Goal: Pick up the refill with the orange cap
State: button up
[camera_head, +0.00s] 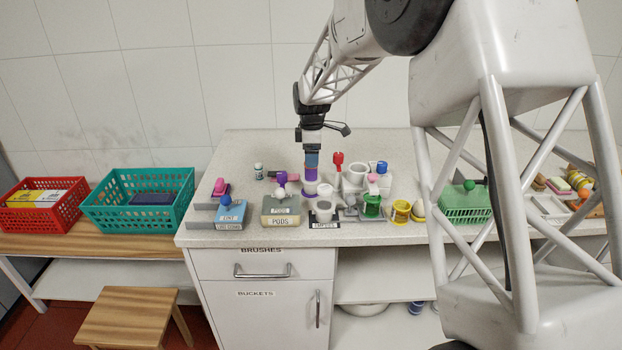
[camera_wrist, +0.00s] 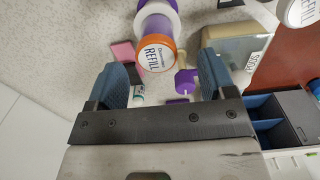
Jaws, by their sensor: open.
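The refill with the orange cap (camera_wrist: 155,53) shows in the wrist view, its round cap labelled "REFILL" facing the camera and its purple and white body behind. In the head view its purple body (camera_head: 310,174) stands upright on the worktop. My gripper (camera_wrist: 160,78) is open, with one blue finger on each side of the line to the cap. In the head view my gripper (camera_head: 312,158) is directly above the refill, pointing down. I cannot tell whether the fingers overlap the cap in height. Nothing is held.
The worktop (camera_head: 240,150) is clear at the back left.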

jog(key=shift+w+f, duration=0.2)
jog(key=shift+f, duration=2.4)
jog(key=c, duration=1)
jog(key=shift+r, duration=0.1)
jog(key=shift+r, duration=4.9)
jog(key=shift+r, duration=0.1)
